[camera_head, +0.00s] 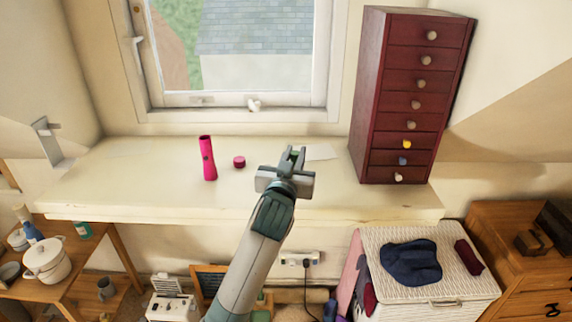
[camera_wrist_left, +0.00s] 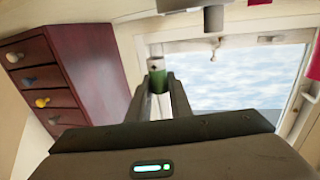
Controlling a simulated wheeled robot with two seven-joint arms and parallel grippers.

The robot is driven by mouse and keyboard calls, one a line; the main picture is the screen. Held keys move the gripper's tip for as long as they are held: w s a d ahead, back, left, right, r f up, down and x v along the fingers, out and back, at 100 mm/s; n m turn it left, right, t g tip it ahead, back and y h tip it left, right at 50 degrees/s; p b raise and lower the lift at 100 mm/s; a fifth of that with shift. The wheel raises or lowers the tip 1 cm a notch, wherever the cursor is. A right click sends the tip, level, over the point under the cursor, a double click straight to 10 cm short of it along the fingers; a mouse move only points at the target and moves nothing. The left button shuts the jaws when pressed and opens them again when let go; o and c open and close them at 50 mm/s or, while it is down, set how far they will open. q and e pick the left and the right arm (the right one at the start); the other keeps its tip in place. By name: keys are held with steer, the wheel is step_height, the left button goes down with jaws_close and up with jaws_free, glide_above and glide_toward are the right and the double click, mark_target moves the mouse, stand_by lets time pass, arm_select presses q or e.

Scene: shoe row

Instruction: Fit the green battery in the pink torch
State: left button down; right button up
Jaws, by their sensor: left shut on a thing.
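The pink torch (camera_head: 207,158) stands upright on the cream shelf under the window, its top end looking open. A small round pink cap (camera_head: 239,161) lies on the shelf just right of it. My left gripper (camera_head: 293,158) is right of the torch and cap, over the shelf. In the left wrist view its fingers are shut on the green battery (camera_wrist_left: 157,80), which has a pale top end. In the head view the battery is mostly hidden between the fingers. A bit of pink shows at the right edge of the left wrist view. My right gripper is not in view.
A dark red chest of drawers (camera_head: 407,100) stands at the shelf's right end. The shelf (camera_head: 120,185) is bare left of the torch. A window (camera_head: 250,55) is behind.

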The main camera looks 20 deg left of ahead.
arm_select(q)
steer(key=s+d+r+b, duration=0.1)
steer(key=s+d+r, duration=0.3)
steer(key=d, duration=0.1)
steer(key=shift+s+d+r+b, duration=0.15)
steer(key=shift+s+d+b, duration=0.15)
steer(key=shift+d, duration=0.1)
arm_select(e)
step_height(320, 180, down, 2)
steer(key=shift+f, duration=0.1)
arm_select(q)
steer(key=shift+w, duration=0.1)
